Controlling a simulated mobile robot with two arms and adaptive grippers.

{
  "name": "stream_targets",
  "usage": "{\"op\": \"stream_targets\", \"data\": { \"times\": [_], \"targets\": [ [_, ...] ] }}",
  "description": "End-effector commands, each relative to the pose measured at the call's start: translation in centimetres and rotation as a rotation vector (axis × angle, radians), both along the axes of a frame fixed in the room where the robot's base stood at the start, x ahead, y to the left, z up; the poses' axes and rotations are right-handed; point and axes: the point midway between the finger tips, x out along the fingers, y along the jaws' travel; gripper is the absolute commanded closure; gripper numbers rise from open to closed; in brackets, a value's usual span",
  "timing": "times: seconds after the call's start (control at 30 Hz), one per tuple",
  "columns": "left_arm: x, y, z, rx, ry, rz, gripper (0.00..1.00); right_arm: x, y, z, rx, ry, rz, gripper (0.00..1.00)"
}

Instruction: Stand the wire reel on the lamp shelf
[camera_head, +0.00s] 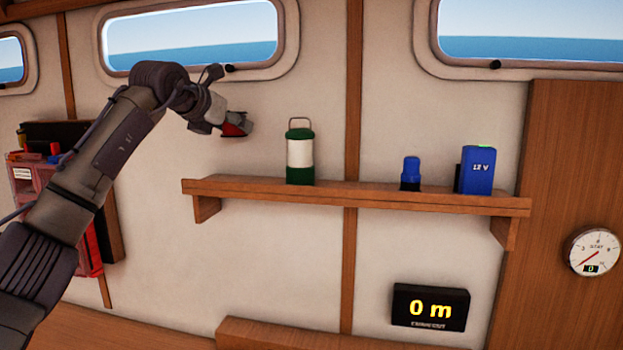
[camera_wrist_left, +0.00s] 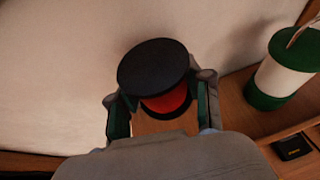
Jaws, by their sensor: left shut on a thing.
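The wire reel, with black round flanges and red wire between them (camera_head: 236,129), is in my left gripper (camera_head: 225,120). In the left wrist view the reel (camera_wrist_left: 153,66) sits between the two fingers (camera_wrist_left: 161,108), its black flange facing up toward the camera. The gripper is shut on it. In the head view the reel appears above the left end of the wooden lamp shelf (camera_head: 350,195), left of the lantern; a clear gap shows below it. The shelf also shows at the right of the left wrist view (camera_wrist_left: 238,102). My right gripper is not in view.
A green and white lantern (camera_head: 300,158) stands on the shelf. Further right are a blue flashlight-like item (camera_head: 411,173) and a blue 12 V box (camera_head: 478,170). The shelf's left end and the stretch right of the lantern are clear. A window (camera_head: 195,45) is above.

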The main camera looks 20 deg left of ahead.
Motion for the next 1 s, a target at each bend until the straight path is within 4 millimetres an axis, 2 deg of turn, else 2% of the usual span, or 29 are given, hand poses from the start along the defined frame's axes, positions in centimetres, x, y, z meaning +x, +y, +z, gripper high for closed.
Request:
{"op": "stream_targets", "data": {
  "times": [0.07, 0.2, 0.3, 0.43, 0.67, 0.8, 1.0],
  "targets": [
    [0.0, 0.1, -0.5, 0.001, 0.000, 0.001, 0.92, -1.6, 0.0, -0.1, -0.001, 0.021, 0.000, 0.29],
    [0.0, 0.1, -3.1, 0.004, 0.004, 0.000, 0.92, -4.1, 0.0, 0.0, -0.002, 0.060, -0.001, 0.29],
    [0.0, 0.1, -4.9, 0.002, 0.003, -0.001, 0.92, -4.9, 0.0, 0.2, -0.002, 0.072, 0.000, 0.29],
    [0.0, 0.0, -6.1, 0.001, 0.000, 0.000, 0.92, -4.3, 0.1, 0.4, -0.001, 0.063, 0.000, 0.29],
    [0.0, 0.1, -9.0, 0.002, 0.001, 0.000, 0.92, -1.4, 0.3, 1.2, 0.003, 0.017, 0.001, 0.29],
    [-0.1, 0.0, -9.9, 0.001, -0.002, 0.000, 0.92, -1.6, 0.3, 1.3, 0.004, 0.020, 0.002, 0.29],
    [0.0, 0.0, -10.0, -0.001, -0.002, -0.001, 0.92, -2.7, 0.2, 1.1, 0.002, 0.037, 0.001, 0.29]
  ]
}}
